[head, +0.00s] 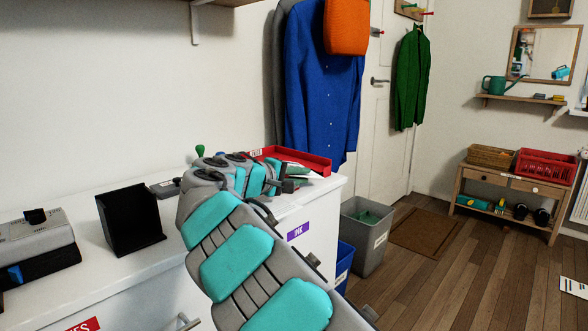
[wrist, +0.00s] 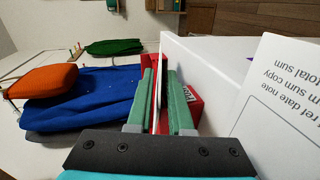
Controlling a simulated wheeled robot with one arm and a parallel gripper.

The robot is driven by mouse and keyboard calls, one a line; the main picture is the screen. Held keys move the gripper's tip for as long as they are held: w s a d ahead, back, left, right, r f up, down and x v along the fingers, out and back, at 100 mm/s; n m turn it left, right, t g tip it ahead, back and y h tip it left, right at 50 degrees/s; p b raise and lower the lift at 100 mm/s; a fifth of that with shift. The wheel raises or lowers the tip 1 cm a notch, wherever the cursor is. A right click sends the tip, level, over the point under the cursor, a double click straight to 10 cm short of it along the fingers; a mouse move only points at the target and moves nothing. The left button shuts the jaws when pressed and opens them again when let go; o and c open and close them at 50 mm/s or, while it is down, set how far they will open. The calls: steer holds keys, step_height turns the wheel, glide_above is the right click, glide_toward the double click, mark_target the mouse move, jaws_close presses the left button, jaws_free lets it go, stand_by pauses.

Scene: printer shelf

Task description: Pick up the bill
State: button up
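A white printed sheet (wrist: 285,100), which looks like the bill, shows large at the right edge of the wrist view. Its lines mention ref date, note and total sum, and part of it is cut off by the frame. It appears to lie on or over the edge of the white counter. My gripper (wrist: 162,85) has two green fingers with a gap between them, to the left of the sheet in that view. Part of the red tray (wrist: 194,103) and a thin white edge show near the gap. In the head view my gripper (head: 298,174) is over the counter's right end, by the red tray (head: 318,161).
The white counter (head: 80,205) also holds a black holder (head: 130,220) and a grey-black device (head: 35,245). Grey (head: 369,243) and blue bins stand at its right end. Another paper (head: 573,287) shows at the far right. The wooden floor between is mostly clear.

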steer(key=shift+c, duration=0.3)
steer(key=shift+d, duration=0.1)
jaws_close()
steer(key=shift+r, duration=0.1)
steer(key=shift+r, duration=1.8)
steer(key=shift+s, duration=0.8)
steer(key=s+d+r+b, duration=0.1)
steer(key=s+b, duration=0.1)
steer(key=s, duration=1.2)
steer(key=shift+s+d, duration=0.15)
steer(key=shift+d, duration=0.15)
steer(key=shift+r, duration=0.15)
